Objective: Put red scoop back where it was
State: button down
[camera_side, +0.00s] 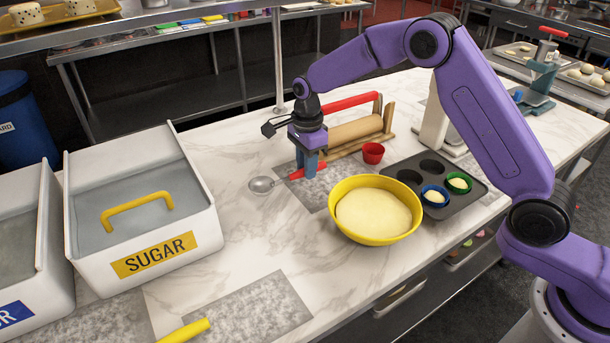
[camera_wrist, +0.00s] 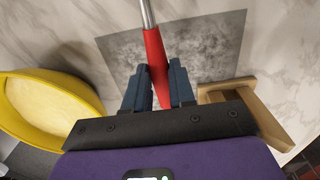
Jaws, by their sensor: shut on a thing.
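The red scoop has a red handle (camera_side: 308,171) and a round metal bowl (camera_side: 262,185). In the side view it lies level, low over the counter at the edge of a grey speckled patch (camera_side: 320,195), with its bowl pointing left. My gripper (camera_side: 308,172) points down and is shut on the red handle. In the wrist view the handle (camera_wrist: 155,62) runs between the two blue fingers of my gripper (camera_wrist: 158,75), with the metal shaft going up out of the picture. I cannot tell whether the scoop touches the counter.
A yellow bowl of dough (camera_side: 377,238) stands right of the scoop. Behind are a red cup (camera_side: 373,153), a wooden stand with a rolling pin (camera_side: 355,132) and a muffin tray (camera_side: 405,178). The sugar bin (camera_side: 150,255) is left.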

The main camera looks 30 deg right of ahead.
jog(key=shift+w+f, duration=0.25)
jog(key=shift+f, duration=1.6)
jog(key=shift+f, duration=0.15)
jog(key=c, duration=0.9)
grip_release()
jog(key=shift+c, duration=0.2)
notch_tip(320, 180, up, 12)
jog(key=shift+f, duration=0.2)
jog(key=shift+r, duration=0.4)
